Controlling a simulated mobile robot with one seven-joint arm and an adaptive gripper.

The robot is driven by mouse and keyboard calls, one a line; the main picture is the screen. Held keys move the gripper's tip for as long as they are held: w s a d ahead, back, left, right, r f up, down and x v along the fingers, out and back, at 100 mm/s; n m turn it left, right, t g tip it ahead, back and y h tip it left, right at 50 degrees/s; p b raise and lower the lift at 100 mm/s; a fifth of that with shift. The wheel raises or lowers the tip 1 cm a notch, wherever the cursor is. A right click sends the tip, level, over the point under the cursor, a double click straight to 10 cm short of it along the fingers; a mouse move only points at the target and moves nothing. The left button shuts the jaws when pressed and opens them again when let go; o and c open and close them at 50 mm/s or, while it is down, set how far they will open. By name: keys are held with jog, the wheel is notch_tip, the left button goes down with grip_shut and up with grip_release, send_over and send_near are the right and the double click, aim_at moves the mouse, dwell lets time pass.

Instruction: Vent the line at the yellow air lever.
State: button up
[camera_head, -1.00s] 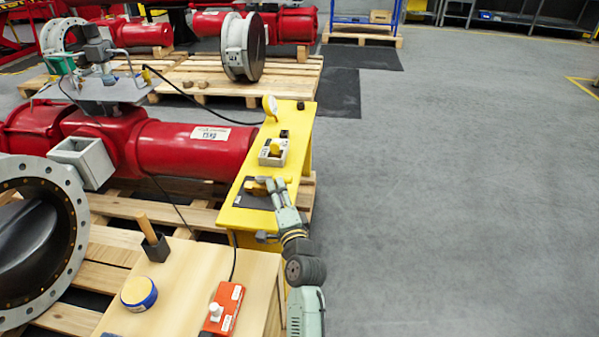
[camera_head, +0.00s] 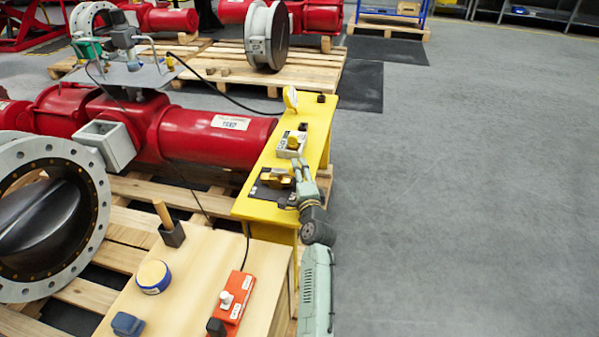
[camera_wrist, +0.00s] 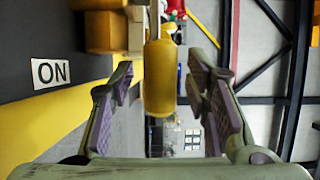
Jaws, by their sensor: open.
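The yellow air lever (camera_head: 276,178) sits on a dark plate (camera_head: 262,193) on the yellow bench. In the wrist view the lever's yellow handle (camera_wrist: 159,80) hangs between the two fingers, with visible space on both sides. The dark plate fills the upper left of the wrist view and carries a white "ON" label (camera_wrist: 51,71). My gripper (camera_head: 299,174) is at the right side of the plate, beside the lever. Its fingers are open and hold nothing. The head view does not show the fingertips clearly.
Behind the lever on the yellow bench (camera_head: 318,142) stand a pale box with a yellow knob (camera_head: 291,144) and a round gauge (camera_head: 290,98). The near wooden table (camera_head: 195,275) holds an orange box (camera_head: 234,298) and a blue-rimmed tin (camera_head: 154,276). The floor at right is clear.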

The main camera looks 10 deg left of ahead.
jog(key=shift+w, duration=0.1)
jog(key=shift+c, duration=0.3)
grip_shut()
dwell(0.6)
